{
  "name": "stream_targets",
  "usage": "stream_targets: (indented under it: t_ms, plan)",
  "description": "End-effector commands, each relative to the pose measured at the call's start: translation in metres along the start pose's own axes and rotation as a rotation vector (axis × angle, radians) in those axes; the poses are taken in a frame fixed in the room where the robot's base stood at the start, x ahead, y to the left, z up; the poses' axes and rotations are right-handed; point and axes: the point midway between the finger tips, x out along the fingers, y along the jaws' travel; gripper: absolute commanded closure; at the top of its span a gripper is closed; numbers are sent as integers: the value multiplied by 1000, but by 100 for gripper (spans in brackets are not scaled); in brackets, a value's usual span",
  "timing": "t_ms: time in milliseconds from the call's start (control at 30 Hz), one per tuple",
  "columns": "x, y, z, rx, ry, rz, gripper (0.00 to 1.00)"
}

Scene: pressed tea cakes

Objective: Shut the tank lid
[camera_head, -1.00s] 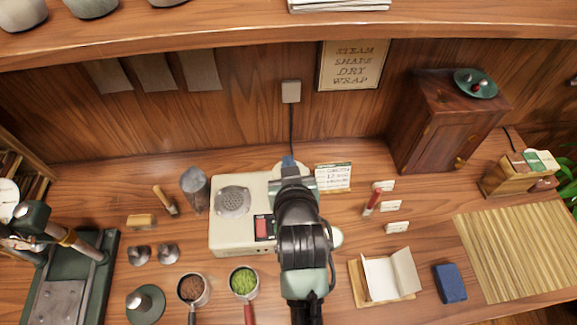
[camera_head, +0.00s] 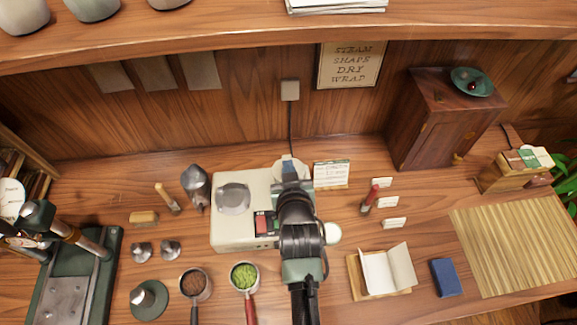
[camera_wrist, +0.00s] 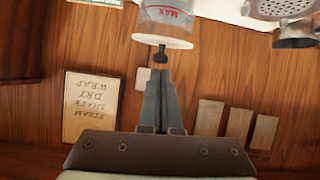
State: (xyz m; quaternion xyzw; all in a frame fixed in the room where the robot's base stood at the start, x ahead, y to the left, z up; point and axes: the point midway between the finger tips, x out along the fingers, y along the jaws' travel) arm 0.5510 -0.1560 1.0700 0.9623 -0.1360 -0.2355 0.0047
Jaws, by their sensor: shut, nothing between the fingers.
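The water tank (camera_wrist: 168,14) is clear with a red MAX mark; it shows upside down in the wrist view. The white lid (camera_wrist: 165,42) lies across its rim, with a small black knob (camera_wrist: 160,56). Whether the lid sits fully flush I cannot tell. My gripper (camera_wrist: 159,72) is shut and empty, its fingertips close to the knob; contact is unclear. In the head view my gripper (camera_head: 290,172) is over the back right of the pale steamer (camera_head: 228,236), and my arm hides much of the tank.
A perforated metal plate (camera_wrist: 282,5) and a metal cup (camera_wrist: 297,35) are close by in the wrist view. In the head view a note card (camera_head: 331,174) stands just right of my gripper. A wooden cabinet (camera_head: 420,130) is at the back right. A shelf (camera_head: 230,42) overhangs the back.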

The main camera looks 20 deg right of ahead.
Motion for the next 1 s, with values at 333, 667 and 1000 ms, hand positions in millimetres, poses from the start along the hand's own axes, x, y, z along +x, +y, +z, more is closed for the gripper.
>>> stream_targets:
  t_ms: [333, 667, 1000]
  plan:
    - [0, -2, 19, 3, 100, 6, 100]
    - [-2, -1, 20, 2, 100, 7, 100]
    - [-6, -1, 13, 2, 100, 7, 100]
